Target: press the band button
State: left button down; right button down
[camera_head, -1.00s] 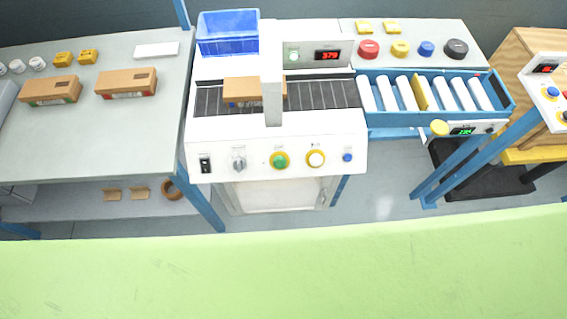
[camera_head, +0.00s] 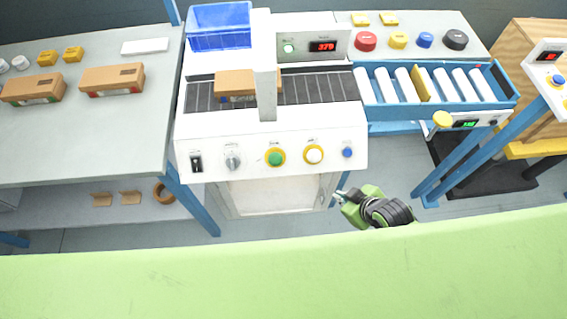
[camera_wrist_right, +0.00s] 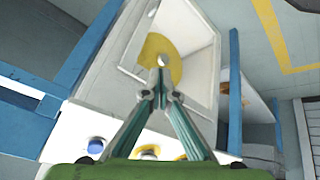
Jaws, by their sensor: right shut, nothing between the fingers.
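The white machine's front panel (camera_head: 214,164) carries a black rocker switch (camera_head: 196,163), a grey knob (camera_head: 232,161), a green button in a yellow ring (camera_head: 275,157), a white button in a yellow ring (camera_head: 313,155) and a small blue button (camera_head: 347,153). I cannot read which one is labelled band. My right gripper (camera_head: 338,196) is below the panel's right end, apart from the buttons. In the right wrist view its fingers (camera_wrist_right: 161,64) are shut and empty. The blue button (camera_wrist_right: 96,146) and part of a yellow ring (camera_wrist_right: 148,151) show there, partly hidden behind the gripper. My left gripper is out of view.
A brown box (camera_head: 234,83) lies on the dark belt (camera_head: 310,91) behind the panel. A table (camera_head: 105,135) with boxes stands left.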

jog(key=a+r+n+t+y+b, duration=0.15)
jog(key=a+r+n, duration=0.3)
jog(key=r, duration=0.55)
jog(key=n+y, duration=0.6)
jog(key=n, duration=0.2)
send_near(272, 160)
jog(key=s+d+r, duration=0.3)
jog(key=s+r, duration=0.1)
jog(key=shift+s+r+n+g, duration=0.2)
jog(key=shift+r+n+g, duration=0.35)
jog(key=shift+r+n, duration=0.2)
jog(key=shift+f, duration=0.1)
jog(key=x, duration=0.4)
jog(key=w+d+x, duration=0.1)
jog(key=x, duration=0.3)
jog(key=d+f+p+x, duration=0.1)
jog(key=x, duration=0.3)
jog(key=shift+w+a+f, duration=0.25)
jog(key=shift+w+f, duration=0.1)
jog(key=shift+w, duration=0.15)
